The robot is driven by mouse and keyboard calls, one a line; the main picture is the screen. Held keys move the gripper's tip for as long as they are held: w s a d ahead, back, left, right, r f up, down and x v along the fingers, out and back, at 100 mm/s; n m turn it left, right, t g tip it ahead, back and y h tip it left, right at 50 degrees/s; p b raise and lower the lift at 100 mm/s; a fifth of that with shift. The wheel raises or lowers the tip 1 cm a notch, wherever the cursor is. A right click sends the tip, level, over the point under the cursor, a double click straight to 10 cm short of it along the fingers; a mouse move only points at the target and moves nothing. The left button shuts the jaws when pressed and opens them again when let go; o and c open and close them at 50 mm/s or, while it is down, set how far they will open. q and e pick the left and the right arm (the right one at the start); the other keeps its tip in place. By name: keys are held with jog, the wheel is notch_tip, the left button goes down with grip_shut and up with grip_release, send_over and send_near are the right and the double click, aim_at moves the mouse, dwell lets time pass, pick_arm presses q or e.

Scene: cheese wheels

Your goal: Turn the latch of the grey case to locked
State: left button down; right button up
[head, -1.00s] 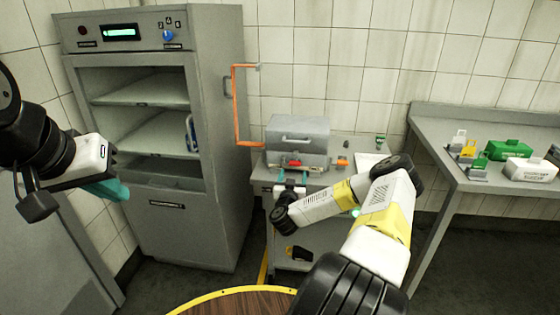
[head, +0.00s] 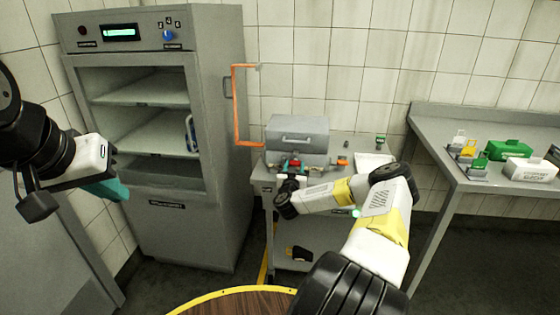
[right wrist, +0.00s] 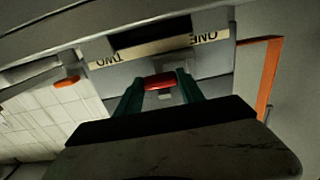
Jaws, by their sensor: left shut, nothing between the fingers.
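The grey case (head: 298,128) stands closed on a grey cart, with a silver handle on its front. Its red latch (head: 295,162) is low on the front; the right wrist view shows it as a red bar (right wrist: 159,82). My right gripper (head: 293,169) is at the latch, its teal fingers (right wrist: 162,92) on either side of the red bar. I cannot tell whether they press on it. My left gripper (head: 112,190) is shut and empty at the far left, away from the case.
An orange bent rod (head: 236,105) stands left of the case beside a grey cabinet (head: 165,225). A small orange item (head: 343,160) lies right of the case. A side table (head: 480,120) at right holds a green box (head: 508,149) and a white box (head: 530,171).

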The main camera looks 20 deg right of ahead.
jog(key=c, duration=0.5)
jog(key=shift+o, duration=0.2)
jog(key=shift+w+r+m, duration=0.1)
jog(key=shift+m, duration=0.8)
jog(key=m, duration=0.6)
jog(key=shift+m, duration=0.3)
jog(key=m, duration=0.5)
jog(key=shift+f+m, duration=0.2)
jog(key=shift+m, duration=2)
